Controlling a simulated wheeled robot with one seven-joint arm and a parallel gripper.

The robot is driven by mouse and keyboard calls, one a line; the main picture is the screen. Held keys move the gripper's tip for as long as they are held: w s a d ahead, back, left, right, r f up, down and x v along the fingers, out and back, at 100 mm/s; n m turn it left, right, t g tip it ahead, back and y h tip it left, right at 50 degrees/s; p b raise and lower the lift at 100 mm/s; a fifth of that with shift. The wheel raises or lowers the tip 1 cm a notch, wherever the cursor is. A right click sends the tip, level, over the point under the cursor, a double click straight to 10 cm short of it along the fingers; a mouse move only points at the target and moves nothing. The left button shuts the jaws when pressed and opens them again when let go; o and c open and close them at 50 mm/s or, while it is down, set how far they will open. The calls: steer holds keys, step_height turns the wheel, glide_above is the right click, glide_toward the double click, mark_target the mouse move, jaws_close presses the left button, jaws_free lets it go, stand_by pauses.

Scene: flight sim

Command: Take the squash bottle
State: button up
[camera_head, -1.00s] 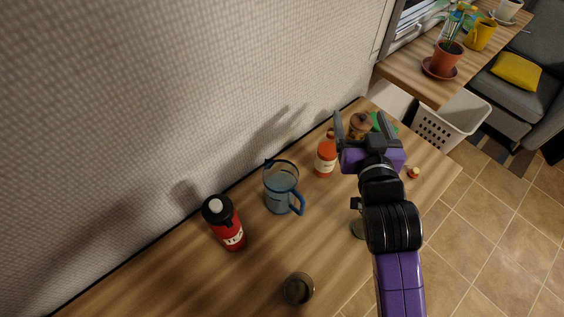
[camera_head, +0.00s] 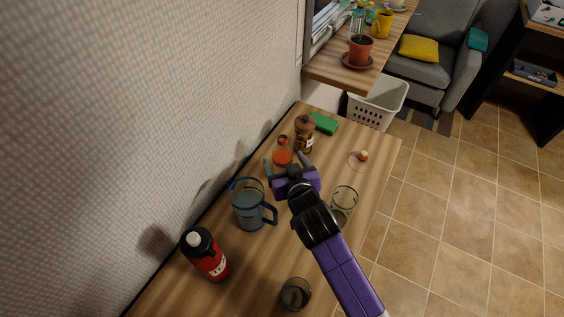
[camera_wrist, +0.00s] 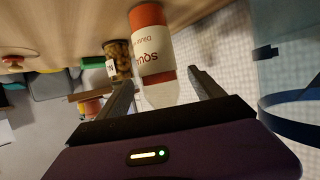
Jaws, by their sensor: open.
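The squash bottle (camera_head: 283,156) is orange with a pale label and stands on the wooden table near the wall. Contact cannot be told.
A brown-lidded jar (camera_head: 304,133) and a green block (camera_head: 324,123) stand just beyond the bottle. A blue pitcher (camera_head: 250,208) is close on the left. A red bottle (camera_head: 206,256), a clear glass (camera_head: 344,203), a dark glass (camera_head: 296,292) and a small object (camera_head: 363,156) are around.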

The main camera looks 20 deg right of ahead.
steer(key=shift+x, duration=2.85)
jaws_close()
